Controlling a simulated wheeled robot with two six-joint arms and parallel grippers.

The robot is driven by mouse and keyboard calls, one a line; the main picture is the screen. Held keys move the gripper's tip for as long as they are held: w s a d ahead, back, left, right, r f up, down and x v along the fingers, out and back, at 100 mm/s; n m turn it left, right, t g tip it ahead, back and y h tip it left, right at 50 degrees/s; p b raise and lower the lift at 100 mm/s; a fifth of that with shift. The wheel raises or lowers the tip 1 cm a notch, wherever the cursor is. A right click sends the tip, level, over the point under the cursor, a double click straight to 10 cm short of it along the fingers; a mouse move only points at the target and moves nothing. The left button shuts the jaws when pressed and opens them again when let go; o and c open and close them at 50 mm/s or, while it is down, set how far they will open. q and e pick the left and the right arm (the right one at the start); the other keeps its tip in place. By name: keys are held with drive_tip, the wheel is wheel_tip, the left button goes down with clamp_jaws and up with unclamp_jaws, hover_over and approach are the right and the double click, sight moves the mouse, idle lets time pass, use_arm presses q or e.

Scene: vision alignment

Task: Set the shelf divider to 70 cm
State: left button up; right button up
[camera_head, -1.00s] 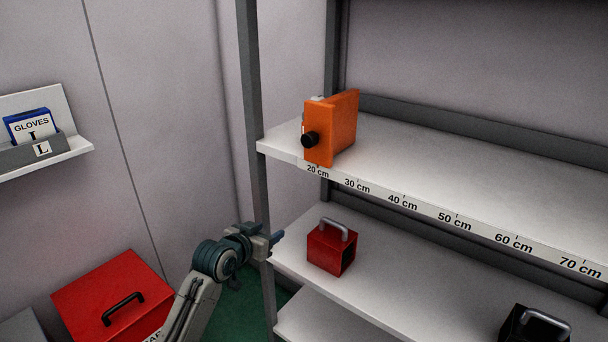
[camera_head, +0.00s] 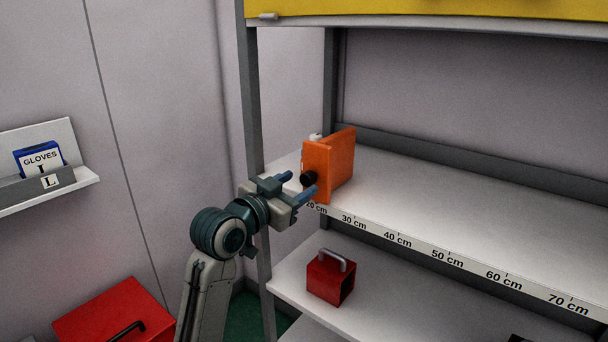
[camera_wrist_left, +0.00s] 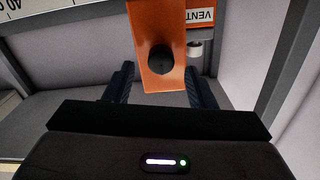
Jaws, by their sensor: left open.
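The orange shelf divider (camera_head: 329,165) stands upright on the upper shelf, by the 20 cm mark at the left end of the scale strip (camera_head: 441,255). A black knob (camera_head: 309,179) sticks out of its front. My left gripper (camera_head: 301,185) is open, its blue-grey fingers pointing at the knob. In the left wrist view the divider (camera_wrist_left: 153,28) and its knob (camera_wrist_left: 160,59) show ahead, between the two spread fingers; the gripper appears empty. The 70 cm mark (camera_head: 568,303) is far to the right. My right gripper is not in view.
The upper shelf (camera_head: 470,208) is clear to the right of the divider. A grey upright (camera_head: 253,95) stands close to my left gripper. A red box with a handle (camera_head: 330,278) sits on the shelf below. A glove holder (camera_head: 42,175) hangs at left.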

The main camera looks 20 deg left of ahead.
sight(305, 180)
use_arm(q)
drive_tip(key=shift+p+x, duration=0.3)
drive_tip(key=shift+x, duration=1.3)
drive_tip(key=shift+c, duration=0.2)
clamp_jaws()
drive_tip(key=shift+f, duration=0.1)
